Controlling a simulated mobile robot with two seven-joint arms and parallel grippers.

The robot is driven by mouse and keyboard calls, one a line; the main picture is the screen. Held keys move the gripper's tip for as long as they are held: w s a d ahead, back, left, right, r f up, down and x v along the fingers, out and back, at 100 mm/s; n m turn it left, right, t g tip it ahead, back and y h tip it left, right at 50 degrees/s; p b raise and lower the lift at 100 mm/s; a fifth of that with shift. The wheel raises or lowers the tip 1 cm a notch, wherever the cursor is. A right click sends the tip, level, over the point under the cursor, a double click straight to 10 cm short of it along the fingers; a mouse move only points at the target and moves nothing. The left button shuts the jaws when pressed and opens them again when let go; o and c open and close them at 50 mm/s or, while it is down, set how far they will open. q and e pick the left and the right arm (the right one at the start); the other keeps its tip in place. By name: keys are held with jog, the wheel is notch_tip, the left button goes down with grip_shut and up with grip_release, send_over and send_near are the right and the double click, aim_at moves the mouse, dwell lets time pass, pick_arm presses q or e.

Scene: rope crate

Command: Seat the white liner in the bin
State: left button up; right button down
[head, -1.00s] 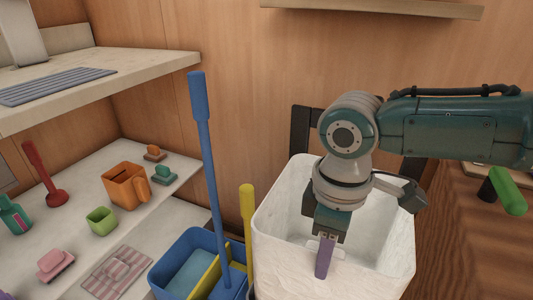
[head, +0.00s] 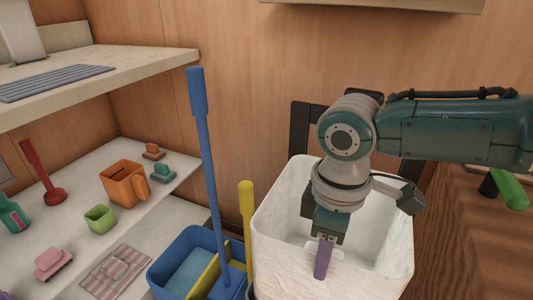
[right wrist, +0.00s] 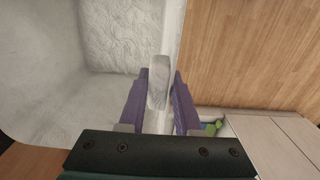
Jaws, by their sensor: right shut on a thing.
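The white liner (head: 285,262) is an open-topped, box-shaped shell with a slightly wrinkled surface, upright at the lower right of the head view. Its lower part is cut off by the frame. My right gripper (head: 321,262) points down at the liner's near wall, its purple fingers at the rim. In the right wrist view my right gripper (right wrist: 158,100) is shut on a part of the liner's rim (right wrist: 159,78), with one finger on each side. The liner's inside shows to the left there. I cannot make out the bin. My left gripper is not in view.
A blue bucket (head: 169,262) with a tall blue handle (head: 207,150) and a yellow handle (head: 247,215) stands close left of the liner. Shelves (head: 75,225) with small items fill the left. A dark frame (head: 299,128) stands behind, and a wooden surface (head: 455,245) lies right.

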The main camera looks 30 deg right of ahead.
aim_at(317, 289)
jog(key=shift+f+b, duration=0.3)
jog(key=shift+f, duration=0.1)
jog(key=shift+f+b, duration=0.4)
jog(key=shift+f, duration=0.15)
dwell(0.6)
jog(key=shift+f+b, duration=0.4)
jog(key=shift+f, duration=0.1)
dwell(0.4)
jog(key=shift+f+b, duration=0.4)
jog(key=shift+f, duration=0.15)
dwell(0.3)
jog(key=shift+f+b, duration=0.4)
jog(key=shift+f, duration=0.1)
dwell(0.4)
jog(key=shift+f+b, duration=0.4)
jog(key=shift+f, duration=0.15)
dwell(0.3)
jog(key=shift+f+b, duration=0.4)
jog(key=shift+f, duration=0.1)
dwell(0.4)
jog(key=shift+f+b, duration=0.4)
jog(key=shift+f, duration=0.1)
jog(key=shift+f+b, duration=0.6)
jog(key=shift+f, duration=0.15)
dwell(0.8)
